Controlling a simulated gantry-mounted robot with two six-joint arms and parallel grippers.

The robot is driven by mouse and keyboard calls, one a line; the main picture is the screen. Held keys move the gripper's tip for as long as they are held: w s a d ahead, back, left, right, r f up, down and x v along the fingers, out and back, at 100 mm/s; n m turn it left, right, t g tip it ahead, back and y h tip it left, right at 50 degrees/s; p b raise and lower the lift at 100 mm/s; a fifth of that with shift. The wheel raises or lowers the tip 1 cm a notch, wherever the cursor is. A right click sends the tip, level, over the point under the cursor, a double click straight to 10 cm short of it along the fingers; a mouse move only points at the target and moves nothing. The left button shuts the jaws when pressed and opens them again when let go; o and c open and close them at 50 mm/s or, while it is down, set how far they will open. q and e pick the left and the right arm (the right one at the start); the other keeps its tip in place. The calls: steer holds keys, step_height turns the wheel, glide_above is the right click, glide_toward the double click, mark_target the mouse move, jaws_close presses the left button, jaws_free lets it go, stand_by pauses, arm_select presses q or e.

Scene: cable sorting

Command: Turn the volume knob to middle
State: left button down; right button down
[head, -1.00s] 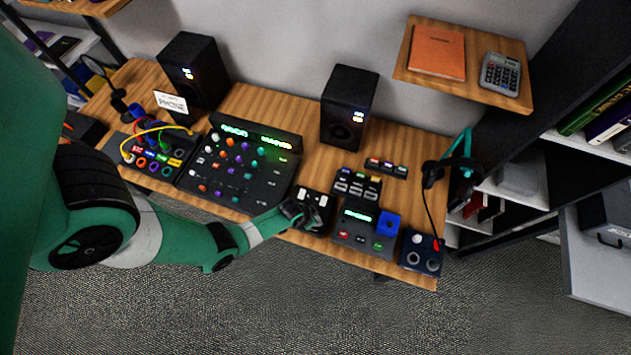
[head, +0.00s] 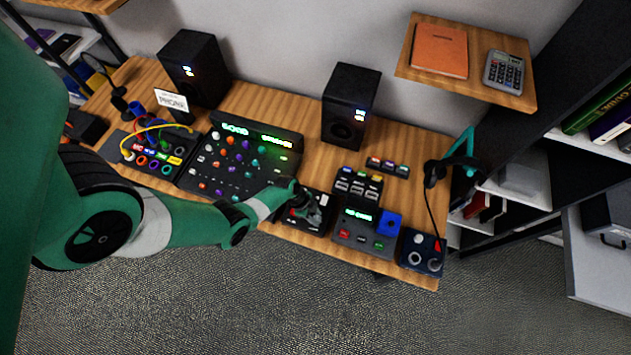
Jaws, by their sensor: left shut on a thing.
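My left gripper (head: 309,212) reaches in from the left, its fingers low over a small black box (head: 291,223) at the front of the desk. It is shut on a knob on this box, and the gripper hides most of the knob. I cannot read the knob's angle or any marks around it. Light parts show on the box beside the fingers. My right gripper is not in view.
A mixer with many coloured knobs (head: 217,172) lies left of the box, partly behind my arm. A grey console with a green display (head: 364,232) and red and green buttons stands close on the right. Two black speakers (head: 349,107) stand behind.

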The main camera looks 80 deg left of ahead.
arm_select(q)
steer(key=shift+f+m, duration=0.1)
steer(key=shift+m, duration=0.5)
steer(key=shift+c, duration=2.4)
jaws_free()
steer(key=p+v, duration=1.1)
steer(key=p, duration=0.1)
steer(key=shift+a+r, duration=0.2)
steer(key=shift+r, duration=0.15)
